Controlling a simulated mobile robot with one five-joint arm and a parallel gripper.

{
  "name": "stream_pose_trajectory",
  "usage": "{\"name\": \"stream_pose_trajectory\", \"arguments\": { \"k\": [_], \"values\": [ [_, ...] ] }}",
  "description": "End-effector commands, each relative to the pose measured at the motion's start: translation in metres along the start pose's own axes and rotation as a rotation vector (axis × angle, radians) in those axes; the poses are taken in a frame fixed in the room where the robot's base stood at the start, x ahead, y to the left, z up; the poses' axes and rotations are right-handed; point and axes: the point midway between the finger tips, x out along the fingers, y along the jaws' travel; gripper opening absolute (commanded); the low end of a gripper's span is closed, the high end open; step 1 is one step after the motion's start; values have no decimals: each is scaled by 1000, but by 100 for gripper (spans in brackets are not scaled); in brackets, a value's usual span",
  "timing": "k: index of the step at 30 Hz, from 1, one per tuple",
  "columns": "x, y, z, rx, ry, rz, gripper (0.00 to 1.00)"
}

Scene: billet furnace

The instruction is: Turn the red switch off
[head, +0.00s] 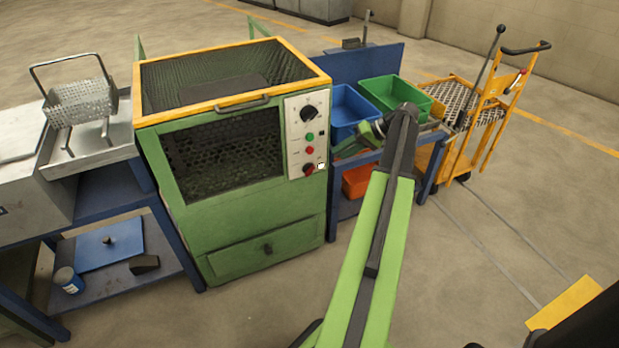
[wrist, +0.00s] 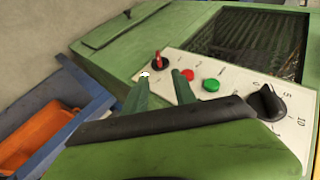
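The red switch (wrist: 158,60) is a small red lever on a round black base at one end of the furnace's pale control panel (wrist: 235,95). In the head view the switch (head: 308,168) is the lowest control on the panel. My gripper (wrist: 160,77) is open and empty, its two green fingers pointing at the switch. In the wrist view the switch shows just beyond the gap between the fingertips, and I see no clear contact. In the head view my gripper (head: 326,160) is at the panel's lower right edge, partly hidden by my arm. I cannot tell whether the switch is on or off.
The panel also carries a red button (wrist: 187,75), a green button (wrist: 211,85) and a black knob (wrist: 267,102). The green furnace (head: 235,220) stands beside a blue bench with blue (head: 350,108) and green (head: 397,91) bins. An orange bin (wrist: 35,137) sits below.

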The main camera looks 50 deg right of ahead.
Motion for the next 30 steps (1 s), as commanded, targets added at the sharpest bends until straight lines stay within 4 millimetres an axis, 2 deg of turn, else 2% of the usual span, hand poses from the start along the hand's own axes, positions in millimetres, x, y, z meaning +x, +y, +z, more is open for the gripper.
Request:
{"name": "stream_pose_trajectory", "arguments": {
  "k": [1, 6, 12, 15, 20, 28, 30],
  "values": [
    [20, 7, 4, 0, -1, 0, 33],
    [63, 8, 4, 1, 0, 0, 33],
    [108, 7, 3, 2, 1, 0, 33],
    [123, 6, 2, 2, 1, 0, 33],
    [134, 4, 1, 3, 2, 1, 33],
    [135, 2, 0, 4, 3, 1, 33],
    [135, 2, 0, 4, 3, 1, 26]
  ]
}}
